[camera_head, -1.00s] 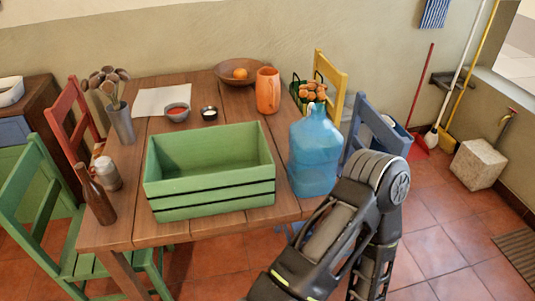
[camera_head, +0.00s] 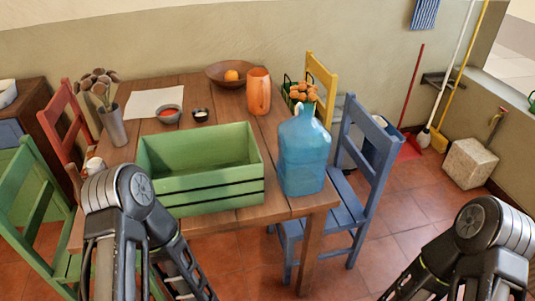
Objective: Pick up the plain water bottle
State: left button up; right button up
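A large blue translucent water bottle (camera_head: 303,155) with a handle at its neck stands upright at the right front corner of the wooden table, just right of the green crate. It is the only water bottle I see. My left arm comes in at the lower left, in front of the table, and my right arm at the lower right, over the floor. Only arm links show; both grippers are outside the picture. Neither visible arm part touches the bottle.
The green crate (camera_head: 205,188) stands empty at the table's (camera_head: 228,222) front. An orange pitcher (camera_head: 259,92), a bowl (camera_head: 228,75) with an orange fruit and small bowls stand behind. A blue chair (camera_head: 362,190) stands close at the table's right; yellow, red and green chairs surround it.

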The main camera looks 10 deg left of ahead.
aim_at(303, 142)
jog(key=i+l+z, duration=0.25)
jog(key=i+l, duration=0.15)
jog(key=i+l+z, duration=0.3)
jog(key=i+l, duration=0.15)
jog(key=l, duration=0.1)
